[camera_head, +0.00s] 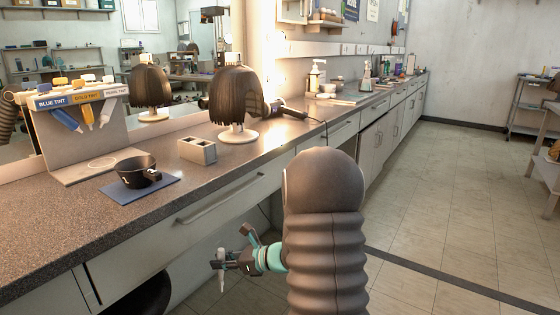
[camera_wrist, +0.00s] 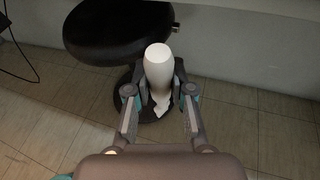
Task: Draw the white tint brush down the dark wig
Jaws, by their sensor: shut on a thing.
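The dark wig (camera_head: 237,97) hangs on a white stand (camera_head: 238,134) on the counter, near its back edge by the mirror. Its reflection shows to its left. My gripper (camera_head: 222,266) is in front of the counter, lower than the top and well apart from the wig. It is shut on the white tint brush (camera_head: 220,258), which points roughly up and down in the head view. In the wrist view the pale, rounded brush handle (camera_wrist: 158,62) stands between the two fingers (camera_wrist: 160,98). The lower part of the brush is partly hidden by the fingers.
A black bowl (camera_head: 138,171) sits on a blue mat (camera_head: 162,188). A grey two-slot holder (camera_head: 197,150) stands between bowl and wig. A tint rack (camera_head: 78,135) is at left, a hair dryer (camera_head: 290,109) right of the wig. A black stool (camera_wrist: 105,35) is below the counter.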

